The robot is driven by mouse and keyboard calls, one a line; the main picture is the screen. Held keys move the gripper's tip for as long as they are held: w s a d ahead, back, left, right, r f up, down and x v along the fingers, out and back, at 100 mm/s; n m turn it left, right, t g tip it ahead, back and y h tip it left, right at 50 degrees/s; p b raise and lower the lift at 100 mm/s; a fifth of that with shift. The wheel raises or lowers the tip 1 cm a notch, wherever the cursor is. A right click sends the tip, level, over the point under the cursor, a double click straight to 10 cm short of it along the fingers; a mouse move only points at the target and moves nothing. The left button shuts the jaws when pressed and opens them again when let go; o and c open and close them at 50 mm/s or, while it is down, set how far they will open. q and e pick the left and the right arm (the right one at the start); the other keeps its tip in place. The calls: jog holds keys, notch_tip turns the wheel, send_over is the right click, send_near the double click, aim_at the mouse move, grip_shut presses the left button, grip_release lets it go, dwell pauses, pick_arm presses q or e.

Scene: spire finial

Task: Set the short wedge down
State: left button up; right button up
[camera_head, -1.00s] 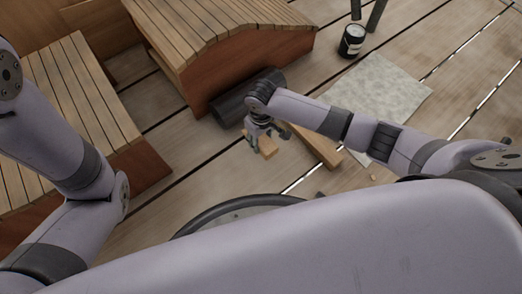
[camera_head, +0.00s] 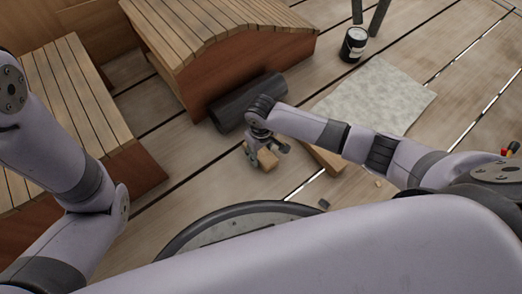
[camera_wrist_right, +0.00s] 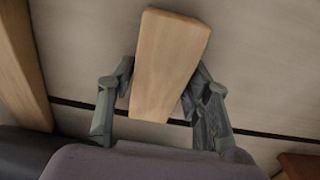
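The short wedge (camera_head: 267,160) is a small pale wooden block that tapers toward one end. In the right wrist view the wedge (camera_wrist_right: 170,65) fills the space between my two grey fingers, with a finger against each long side. My right gripper (camera_head: 268,154) is shut on it, low over the deck. I cannot tell whether the wedge's underside touches the planks. My left arm (camera_head: 70,150) shows at the left of the head view, but its gripper is out of the picture.
A longer wooden piece (camera_head: 325,158) lies just right of my right gripper. A dark cylinder (camera_head: 248,103) lies behind it, beside a slatted wooden structure (camera_head: 225,40). A pale sheet (camera_head: 380,95) and a black can (camera_head: 353,45) are farther right. Bare deck (camera_head: 210,180) lies to the left.

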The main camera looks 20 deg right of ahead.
jog(key=shift+o, duration=1.4)
